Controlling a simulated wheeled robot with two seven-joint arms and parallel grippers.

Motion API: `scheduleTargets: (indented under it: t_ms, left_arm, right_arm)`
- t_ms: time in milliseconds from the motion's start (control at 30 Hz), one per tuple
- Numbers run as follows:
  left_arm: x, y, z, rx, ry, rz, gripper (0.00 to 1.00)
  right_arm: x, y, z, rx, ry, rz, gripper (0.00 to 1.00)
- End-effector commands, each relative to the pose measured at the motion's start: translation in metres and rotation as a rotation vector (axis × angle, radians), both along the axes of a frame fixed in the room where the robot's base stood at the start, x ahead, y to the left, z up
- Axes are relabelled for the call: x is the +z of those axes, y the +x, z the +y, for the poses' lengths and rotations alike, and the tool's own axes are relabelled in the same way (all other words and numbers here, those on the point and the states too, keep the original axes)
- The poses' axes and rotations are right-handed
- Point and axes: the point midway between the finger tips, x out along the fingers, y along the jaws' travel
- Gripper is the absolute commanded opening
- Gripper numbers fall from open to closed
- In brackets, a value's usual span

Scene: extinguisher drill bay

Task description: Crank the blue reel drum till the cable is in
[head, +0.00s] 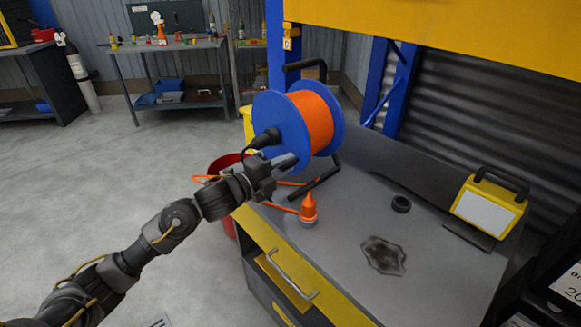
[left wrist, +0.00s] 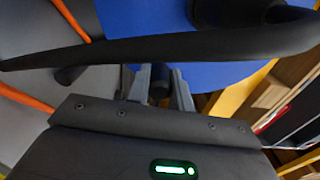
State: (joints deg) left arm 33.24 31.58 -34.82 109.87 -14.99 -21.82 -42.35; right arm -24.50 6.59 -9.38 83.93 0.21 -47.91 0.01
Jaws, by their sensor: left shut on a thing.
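The blue reel drum (head: 268,112) stands on the bench in a black tube frame (head: 322,180), with orange cable (head: 312,115) wound on it. Its black crank handle (head: 266,139) is on the near flange. My left gripper (head: 284,165) is at this flange, shut on the crank handle; in the left wrist view a dark grip (left wrist: 159,88) sits between the fingers, in front of the blue flange (left wrist: 150,18). Loose cable runs low past the gripper towards an orange plug (head: 308,207) on the bench. The gripper partly hides the cable. My right gripper is not in view.
A red bucket (head: 222,163) stands beside the bench on the left. The floor at left is open.

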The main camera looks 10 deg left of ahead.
Motion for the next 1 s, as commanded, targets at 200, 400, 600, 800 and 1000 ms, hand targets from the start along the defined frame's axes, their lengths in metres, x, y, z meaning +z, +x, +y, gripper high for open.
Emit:
scheduleTargets:
  t_ms: [200, 400, 600, 800, 1000]
  left_arm:
    - [-0.0015, 0.0002, 0.0024, 0.004, 0.009, -0.005, 0.0]
    - [-0.0014, 0.0004, 0.0023, 0.004, 0.009, -0.005, 0.0]
    - [-0.0012, 0.0004, 0.0019, 0.003, 0.009, -0.005, 0.4]
    - [-0.0011, 0.0004, 0.0013, 0.002, 0.008, -0.005, 0.44]
    - [-0.0015, -0.0044, 0.0058, 0.003, 0.01, -0.005, 0.44]
  right_arm:
    - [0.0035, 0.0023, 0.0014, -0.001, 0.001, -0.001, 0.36]
    - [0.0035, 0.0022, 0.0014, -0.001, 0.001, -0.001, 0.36]
    - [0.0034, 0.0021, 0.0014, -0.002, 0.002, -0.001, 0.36]
    - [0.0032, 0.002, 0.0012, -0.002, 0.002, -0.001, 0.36]
    - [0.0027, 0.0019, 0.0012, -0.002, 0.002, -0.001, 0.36]
